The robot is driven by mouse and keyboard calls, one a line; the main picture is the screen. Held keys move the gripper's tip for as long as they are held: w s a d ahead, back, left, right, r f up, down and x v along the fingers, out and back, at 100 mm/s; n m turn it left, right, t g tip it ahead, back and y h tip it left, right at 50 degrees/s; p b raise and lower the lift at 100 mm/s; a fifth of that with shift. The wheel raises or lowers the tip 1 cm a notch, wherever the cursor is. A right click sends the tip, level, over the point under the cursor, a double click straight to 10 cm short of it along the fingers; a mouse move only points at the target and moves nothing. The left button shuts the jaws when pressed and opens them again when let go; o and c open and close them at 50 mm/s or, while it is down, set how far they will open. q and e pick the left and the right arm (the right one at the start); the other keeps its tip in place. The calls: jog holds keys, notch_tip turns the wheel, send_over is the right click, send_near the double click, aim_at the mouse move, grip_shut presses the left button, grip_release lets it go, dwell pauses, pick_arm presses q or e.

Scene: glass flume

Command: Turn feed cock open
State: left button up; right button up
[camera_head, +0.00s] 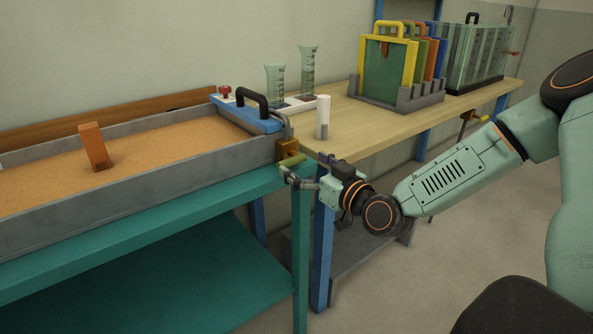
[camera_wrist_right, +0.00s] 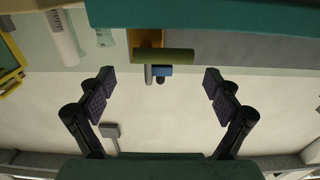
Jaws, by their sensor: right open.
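The feed cock is at the right end of the sand-filled flume, with a brass body (camera_head: 288,148) and a green bar handle (camera_head: 292,160). My right gripper (camera_head: 293,178) is at the flume's end, close by the handle. In the right wrist view the green handle (camera_wrist_right: 163,55) lies crosswise ahead of the gap between my open fingers (camera_wrist_right: 158,88). The brass body (camera_wrist_right: 149,39) shows partly behind it. The fingers hold nothing, and I see no contact with the handle. My left gripper is not in view.
The flume (camera_head: 140,178) stands on a teal bench (camera_head: 170,212). An orange block (camera_head: 93,145) stands in the sand.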

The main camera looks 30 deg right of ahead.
aim_at(289, 159)
jog(key=shift+w+a+f+b, duration=0.1)
jog(key=shift+w+a+b, duration=0.15)
jog(key=shift+w, duration=0.35)
jog(key=shift+w+a+b, duration=0.1)
jog(key=shift+w+b, duration=0.25)
jog(key=shift+w, duration=0.2)
jog(key=shift+w+d, duration=0.1)
jog(key=shift+w, duration=0.15)
jog(key=shift+c, duration=0.3)
jog(key=c, duration=1.1)
